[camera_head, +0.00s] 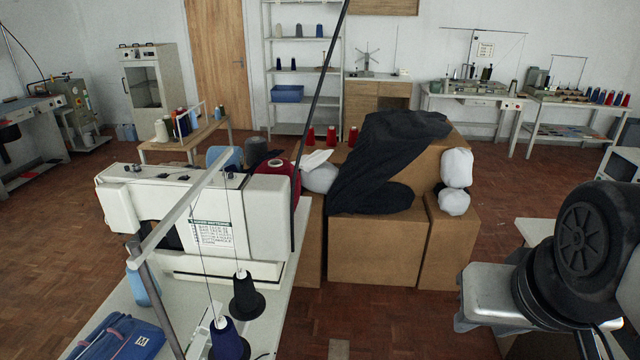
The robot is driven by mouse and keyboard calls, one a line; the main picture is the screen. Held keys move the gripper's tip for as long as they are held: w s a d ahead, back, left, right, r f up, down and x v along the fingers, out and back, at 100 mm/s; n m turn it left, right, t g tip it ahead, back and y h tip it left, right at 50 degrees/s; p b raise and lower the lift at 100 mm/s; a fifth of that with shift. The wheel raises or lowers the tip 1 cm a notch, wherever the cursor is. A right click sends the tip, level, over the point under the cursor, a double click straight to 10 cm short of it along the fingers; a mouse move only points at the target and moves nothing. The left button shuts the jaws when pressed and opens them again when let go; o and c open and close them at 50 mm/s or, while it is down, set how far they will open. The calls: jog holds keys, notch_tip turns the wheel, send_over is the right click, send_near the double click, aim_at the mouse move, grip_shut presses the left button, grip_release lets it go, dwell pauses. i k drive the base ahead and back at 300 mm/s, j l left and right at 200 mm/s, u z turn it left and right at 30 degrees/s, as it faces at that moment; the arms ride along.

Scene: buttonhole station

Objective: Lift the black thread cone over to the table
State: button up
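A black thread cone (247,297) stands upright at the front of the white sewing table, beside a dark blue cone (227,340) cut by the lower edge. A thin thread runs up from it. Another dark grey cone (256,151) shows behind the sewing machine; its base is hidden. Several tables are in view: the white sewing table (270,322), a low wooden table (212,131) behind it and a pale table edge (538,230) at right. My arm fills the lower right corner. I cannot make out my gripper's fingers, and no cone is seen held.
A white sewing machine (265,215) and a slanting metal bar (190,198) stand close by the cones. A blue pouch (118,338) lies at front left. Cardboard boxes (375,250) with black cloth (385,160) stand behind. The floor at front centre is clear.

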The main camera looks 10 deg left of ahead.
aim_at(246, 299)
jog(key=i+u, duration=0.25)
jog(key=u, duration=0.2)
jog(key=i+l+u, duration=0.15)
jog(key=u, duration=0.35)
jog(key=i+l+u, duration=0.25)
jog(key=u, duration=0.2)
jog(key=i+l+u, duration=0.7)
jog(key=l, duration=0.25)
